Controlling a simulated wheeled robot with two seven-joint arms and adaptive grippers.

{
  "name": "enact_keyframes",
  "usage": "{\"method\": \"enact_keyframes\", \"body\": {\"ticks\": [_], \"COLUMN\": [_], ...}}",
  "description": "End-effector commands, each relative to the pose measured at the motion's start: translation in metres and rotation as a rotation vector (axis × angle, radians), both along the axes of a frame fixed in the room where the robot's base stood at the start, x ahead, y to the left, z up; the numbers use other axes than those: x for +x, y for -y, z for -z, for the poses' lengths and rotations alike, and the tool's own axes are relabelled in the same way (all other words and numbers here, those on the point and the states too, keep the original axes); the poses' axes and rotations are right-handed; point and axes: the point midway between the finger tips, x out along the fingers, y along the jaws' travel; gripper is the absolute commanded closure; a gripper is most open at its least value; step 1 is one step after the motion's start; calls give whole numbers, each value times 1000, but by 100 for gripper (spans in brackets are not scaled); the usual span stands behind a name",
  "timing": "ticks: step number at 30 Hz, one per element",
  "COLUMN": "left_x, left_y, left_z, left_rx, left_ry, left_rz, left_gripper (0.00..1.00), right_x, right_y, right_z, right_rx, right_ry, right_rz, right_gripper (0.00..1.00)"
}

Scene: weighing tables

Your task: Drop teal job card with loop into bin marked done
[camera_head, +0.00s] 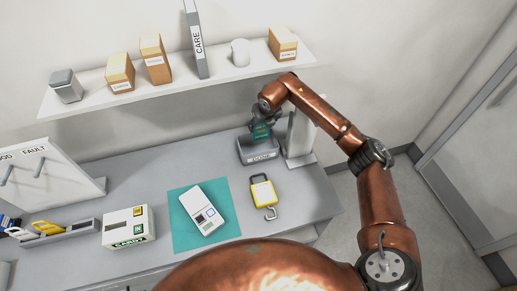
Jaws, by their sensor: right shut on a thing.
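The teal job card (261,131) is in my right gripper (262,123), which is shut on it. The card is small here, and its loop cannot be made out. The gripper is directly above the grey bin marked done (257,155), near the back of the bench. The card's lower edge is at or just above the bin's opening; I cannot tell whether it is inside. My left gripper is not in view.
A white upright stand (299,140) is close to the bin's right. A yellow padlock-shaped item (262,190) lies in front. A white device (203,208) lies on a teal mat (184,234). A shelf (200,84) with boxes is above.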

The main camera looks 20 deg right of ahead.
Motion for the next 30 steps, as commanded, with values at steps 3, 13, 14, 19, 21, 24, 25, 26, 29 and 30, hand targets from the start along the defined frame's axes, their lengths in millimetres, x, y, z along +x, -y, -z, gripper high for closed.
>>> {"method": "enact_keyframes", "body": {"ticks": [3,13,14,19,21,24,25,26,29,30], "left_x": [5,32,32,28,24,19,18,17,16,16], "left_y": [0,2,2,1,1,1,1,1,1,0], "left_z": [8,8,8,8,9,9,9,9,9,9], "left_rx": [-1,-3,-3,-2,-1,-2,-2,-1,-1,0], "left_ry": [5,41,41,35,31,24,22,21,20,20], "left_rz": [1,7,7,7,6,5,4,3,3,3], "left_gripper": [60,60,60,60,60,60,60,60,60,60], "right_x": [-1,-1,-1,-1,-1,-1,-1,-1,-1,-1], "right_y": [1,3,3,3,3,3,3,4,4,4], "right_z": [17,23,23,23,23,23,23,23,23,23], "right_rx": [1,1,1,0,0,0,0,0,0,0], "right_ry": [-2,0,0,0,0,0,-1,-1,-1,-1], "right_rz": [2,4,4,4,4,4,4,4,5,5], "right_gripper": [70,70,70,41,36,30,30,30,30,30]}}
